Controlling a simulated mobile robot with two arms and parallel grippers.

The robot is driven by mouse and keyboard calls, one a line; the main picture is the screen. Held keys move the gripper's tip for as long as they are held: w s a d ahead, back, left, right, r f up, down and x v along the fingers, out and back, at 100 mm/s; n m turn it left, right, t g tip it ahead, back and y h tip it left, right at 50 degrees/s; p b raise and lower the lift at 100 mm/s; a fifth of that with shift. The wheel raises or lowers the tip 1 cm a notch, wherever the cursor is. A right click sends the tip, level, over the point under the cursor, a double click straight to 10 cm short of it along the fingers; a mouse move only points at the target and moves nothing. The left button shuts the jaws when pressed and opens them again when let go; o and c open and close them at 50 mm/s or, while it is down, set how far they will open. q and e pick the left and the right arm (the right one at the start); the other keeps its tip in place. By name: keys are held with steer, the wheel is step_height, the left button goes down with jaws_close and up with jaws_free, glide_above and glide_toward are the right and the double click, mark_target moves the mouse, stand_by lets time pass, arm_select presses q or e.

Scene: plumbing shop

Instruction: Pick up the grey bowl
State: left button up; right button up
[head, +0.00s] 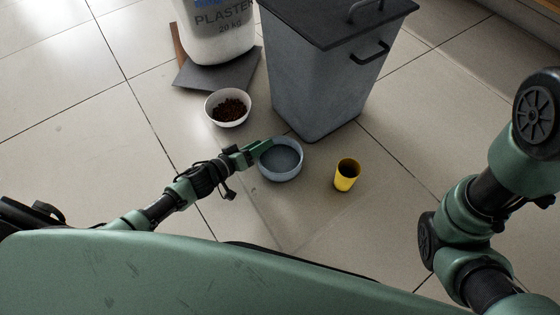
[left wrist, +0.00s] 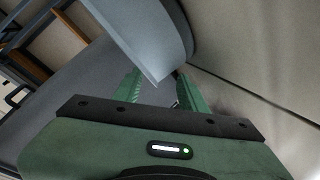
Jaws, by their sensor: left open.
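The grey bowl (head: 281,172) stands upright on the tiled floor in the middle of the head view and looks empty. My left gripper (head: 260,148) reaches it from the left, with its fingertips at the bowl's upper left rim. In the left wrist view the bowl's wall (left wrist: 150,38) comes down between the two fingers of the left gripper (left wrist: 160,90), which are apart. I cannot tell whether either finger touches the wall. My right arm shows at the right of the head view, but its gripper is out of view.
A yellow cup (head: 347,175) stands just right of the bowl. A white bowl of brown bits (head: 228,108) is behind left. A grey lidded bin (head: 315,85) stands close behind. A plaster bag (head: 217,30) rests near dark sheets (head: 215,77). Floor at the left is clear.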

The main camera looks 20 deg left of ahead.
arm_select(q)
jaws_close()
stand_by(1.3)
